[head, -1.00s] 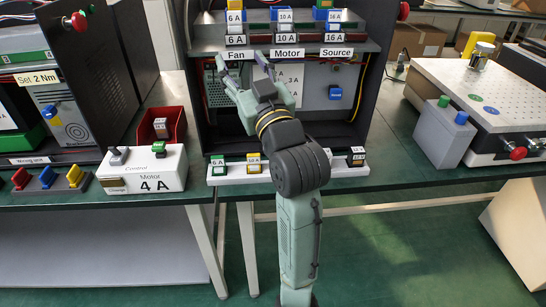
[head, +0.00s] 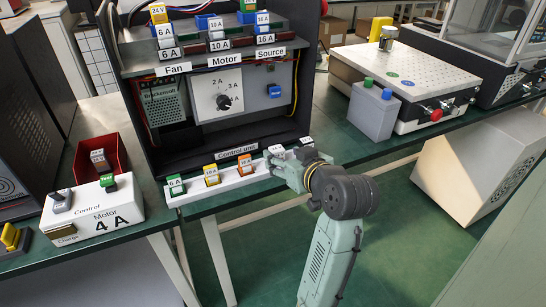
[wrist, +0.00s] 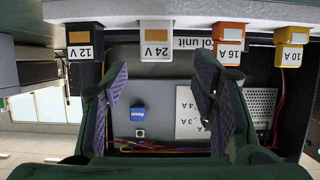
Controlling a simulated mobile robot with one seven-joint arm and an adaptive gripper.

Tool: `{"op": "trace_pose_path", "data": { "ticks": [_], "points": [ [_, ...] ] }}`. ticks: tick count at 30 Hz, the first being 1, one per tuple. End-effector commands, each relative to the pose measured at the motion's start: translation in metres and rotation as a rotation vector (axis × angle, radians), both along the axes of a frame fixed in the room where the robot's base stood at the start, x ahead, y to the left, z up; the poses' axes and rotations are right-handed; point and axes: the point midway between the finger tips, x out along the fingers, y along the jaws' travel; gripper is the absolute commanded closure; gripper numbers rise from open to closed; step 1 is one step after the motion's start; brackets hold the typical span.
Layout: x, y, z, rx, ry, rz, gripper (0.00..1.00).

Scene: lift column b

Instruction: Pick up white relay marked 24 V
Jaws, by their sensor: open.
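The white relay marked 24 V (wrist: 157,42) sits at the top middle of the upside-down wrist view, between the black 12 V relay (wrist: 81,42) and the orange 16 A relay (wrist: 230,40). In the head view the white relay (head: 277,151) is towards the right end of the white rail (head: 228,184) before the control unit, partly hidden by my gripper. My gripper (wrist: 163,72) is open and empty. Its two fingers are spread, with the white relay lined up roughly with the gap between them and apart from both.
Green 6 A (head: 176,185) and yellow 10 A (head: 211,174) relays stand farther left on the rail. The control unit (head: 185,150) rises behind it. A grey box (head: 373,112) stands to the right. A white control box (head: 92,218) and red bin (head: 100,160) are at left.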

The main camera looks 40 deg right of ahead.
Motion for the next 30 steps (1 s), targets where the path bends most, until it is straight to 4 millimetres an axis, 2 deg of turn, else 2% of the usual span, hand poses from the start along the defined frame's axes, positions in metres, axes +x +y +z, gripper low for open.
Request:
{"op": "trace_pose_path", "data": {
  "ticks": [7, 15, 24, 30],
  "points": [
    [0.019, -0.005, -0.007, 0.001, 0.001, 0.002, 0.47],
    [0.051, -0.017, -0.023, -0.001, 0.000, 0.000, 0.47],
    [0.055, -0.018, -0.025, -0.003, 0.000, -0.001, 0.47],
    [0.055, -0.018, -0.025, -0.003, 0.000, -0.001, 0.60]
  ]
}}
